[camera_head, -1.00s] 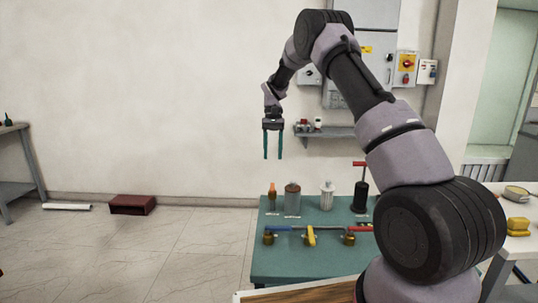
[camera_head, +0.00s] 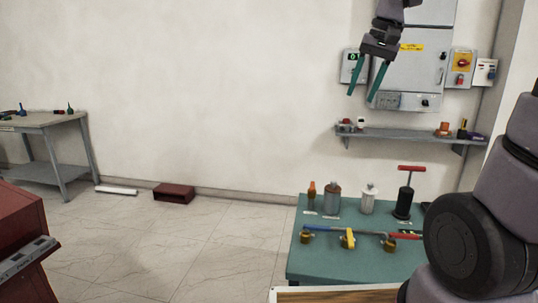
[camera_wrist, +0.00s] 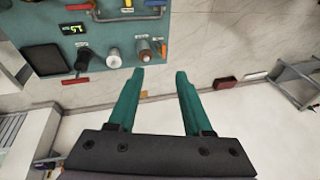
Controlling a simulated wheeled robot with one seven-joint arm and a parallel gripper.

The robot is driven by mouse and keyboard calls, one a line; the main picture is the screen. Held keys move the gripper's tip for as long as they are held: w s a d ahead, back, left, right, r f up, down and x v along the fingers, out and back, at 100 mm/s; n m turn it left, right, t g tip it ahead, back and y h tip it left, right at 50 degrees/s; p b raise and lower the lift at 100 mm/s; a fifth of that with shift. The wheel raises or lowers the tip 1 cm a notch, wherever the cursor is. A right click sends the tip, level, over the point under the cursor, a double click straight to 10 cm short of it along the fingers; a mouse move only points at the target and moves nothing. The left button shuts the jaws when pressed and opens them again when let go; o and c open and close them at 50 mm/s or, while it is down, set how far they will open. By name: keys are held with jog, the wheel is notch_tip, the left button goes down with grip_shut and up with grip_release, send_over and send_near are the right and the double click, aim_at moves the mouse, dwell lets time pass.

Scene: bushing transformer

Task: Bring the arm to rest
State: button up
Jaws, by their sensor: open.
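My gripper (camera_head: 367,80) is raised high in the head view, in front of the wall and the grey electrical cabinet (camera_head: 420,70). Its two green fingers are spread apart with nothing between them. In the wrist view the open fingers (camera_wrist: 158,75) show floor and wall in the gap. My arm comes in from the right of the head view; its middle part is out of the picture at the top.
A green table (camera_head: 350,262) carries an orange-topped bottle (camera_head: 311,195), canisters, a red-handled pump (camera_head: 404,200) and brass fittings. A wall shelf (camera_head: 400,134) hangs behind. A red cabinet (camera_head: 20,235) stands at left. The middle floor is clear.

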jog(key=s+d+f+t, duration=0.1)
jog(key=s+t, duration=0.3)
jog(key=s, duration=0.9)
jog(key=shift+s+d+m, duration=0.25)
jog(key=shift+d+m, duration=0.1)
jog(key=shift+m, duration=0.05)
